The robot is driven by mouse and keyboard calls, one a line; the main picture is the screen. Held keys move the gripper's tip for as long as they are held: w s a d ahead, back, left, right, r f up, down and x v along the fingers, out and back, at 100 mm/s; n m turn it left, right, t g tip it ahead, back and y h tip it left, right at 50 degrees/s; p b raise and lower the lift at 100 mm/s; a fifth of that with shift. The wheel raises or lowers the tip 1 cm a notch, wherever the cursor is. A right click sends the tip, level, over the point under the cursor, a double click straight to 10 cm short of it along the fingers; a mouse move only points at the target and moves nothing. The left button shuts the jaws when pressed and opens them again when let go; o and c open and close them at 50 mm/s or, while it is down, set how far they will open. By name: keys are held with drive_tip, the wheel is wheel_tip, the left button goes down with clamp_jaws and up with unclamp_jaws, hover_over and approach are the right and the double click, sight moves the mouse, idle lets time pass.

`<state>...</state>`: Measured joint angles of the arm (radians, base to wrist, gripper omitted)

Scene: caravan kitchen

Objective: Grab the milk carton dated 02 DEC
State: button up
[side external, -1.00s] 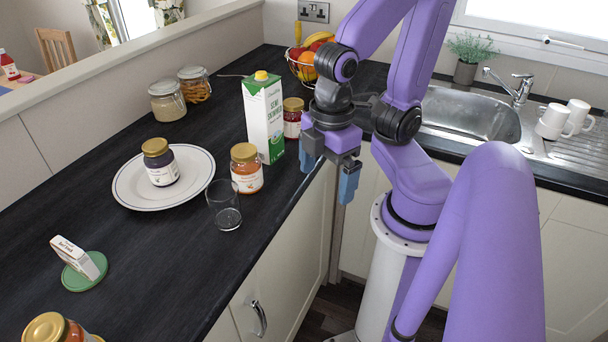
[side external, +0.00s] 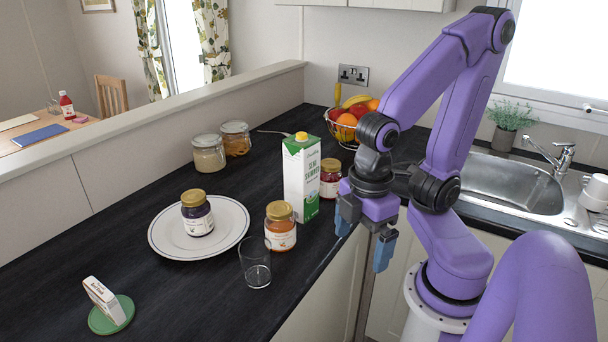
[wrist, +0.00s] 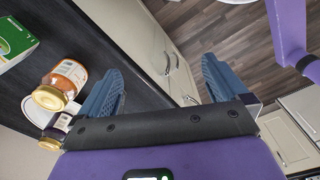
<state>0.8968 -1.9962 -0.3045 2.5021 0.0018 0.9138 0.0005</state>
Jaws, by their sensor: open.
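The milk carton (side external: 302,178), white and green with a yellow cap, stands upright on the dark counter between two gold-lidded jars. No date on it is legible in the side view. My gripper (side external: 363,245) is open and empty, fingers pointing down, to the right of the carton by the counter's edge and apart from it. In the wrist view my gripper (wrist: 163,82) has its fingers wide apart with nothing between them. A green and white thing (wrist: 14,40) is cut off at the upper left there; I cannot tell if it is the carton.
An orange jar (side external: 280,227) and a glass (side external: 255,264) stand in front of the carton, a red jar (side external: 330,180) behind it. A plate (side external: 161,240) holds a dark jar (side external: 197,213). A fruit basket (side external: 341,132) stands behind.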

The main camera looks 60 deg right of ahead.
idle(0.7)
drive_tip(key=n+t+h, duration=1.1)
drive_tip(key=n+h, duration=0.2)
drive_tip(key=h, duration=0.2)
approach(302, 144)
drive_tip(key=x, duration=0.3)
drive_tip(key=f+x, duration=0.1)
drive_tip(key=x, duration=0.1)
drive_tip(key=shift+d, duration=0.45)
drive_tip(key=shift+x, duration=3.35)
drive_tip(key=shift+w+a+f, duration=0.15)
